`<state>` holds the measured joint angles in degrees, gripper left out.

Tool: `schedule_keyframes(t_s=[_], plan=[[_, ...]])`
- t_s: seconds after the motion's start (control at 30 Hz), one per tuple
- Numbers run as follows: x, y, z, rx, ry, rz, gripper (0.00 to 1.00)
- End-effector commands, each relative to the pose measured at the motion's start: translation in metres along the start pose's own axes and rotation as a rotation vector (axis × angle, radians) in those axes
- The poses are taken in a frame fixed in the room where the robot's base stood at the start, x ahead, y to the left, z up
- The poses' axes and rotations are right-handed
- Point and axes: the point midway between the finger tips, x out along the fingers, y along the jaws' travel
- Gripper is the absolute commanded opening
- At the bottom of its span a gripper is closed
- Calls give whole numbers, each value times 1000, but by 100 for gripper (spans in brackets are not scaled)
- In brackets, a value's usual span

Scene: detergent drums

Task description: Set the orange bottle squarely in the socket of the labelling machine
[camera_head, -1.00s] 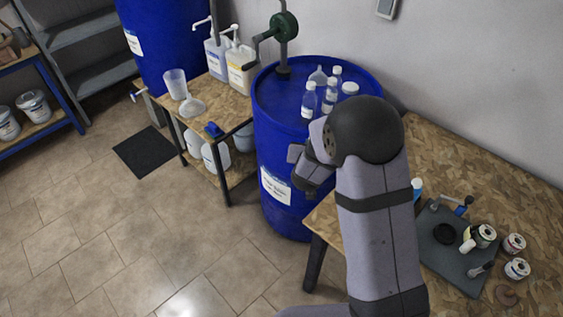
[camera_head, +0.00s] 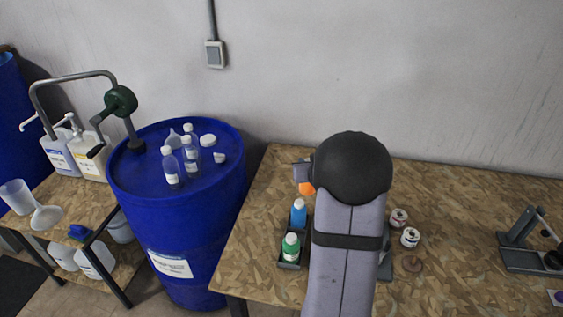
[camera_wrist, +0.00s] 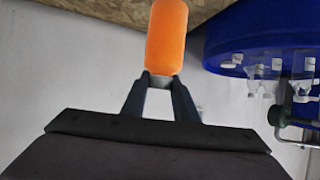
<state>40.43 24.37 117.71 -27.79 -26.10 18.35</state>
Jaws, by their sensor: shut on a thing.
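The orange bottle (camera_wrist: 166,40) is in my gripper (camera_wrist: 160,80), whose fingers are shut on its narrow neck end. The wrist view is upside down, so the bottle's body hangs below the fingers. In the head view only a small orange part (camera_head: 306,188) shows beside my dark arm joint, above the table's back part; my fingers are hidden there. A grey device with an upright and a lever (camera_head: 520,245) stands at the table's right. I cannot tell whether it is the labelling machine, and no socket is clear.
A grey holder (camera_head: 283,262) with a blue bottle (camera_head: 299,213) and a green bottle (camera_head: 291,247) stands on the wooden table (camera_head: 262,215). Two small tins (camera_head: 410,237) are right of my arm. A blue drum (camera_head: 190,235) with clear bottles stands left. The table between tins and device is clear.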

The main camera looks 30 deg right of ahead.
Motion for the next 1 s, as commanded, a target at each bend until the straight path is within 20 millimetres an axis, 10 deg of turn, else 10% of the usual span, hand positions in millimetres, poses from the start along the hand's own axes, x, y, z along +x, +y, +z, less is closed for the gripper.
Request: schedule_keyframes(t_s=[0.4, 1.0], plan=[[-5, 103, 105, -24, -9, -61, 0], [-11, 123, 136, -28, -3, -69, 0]])
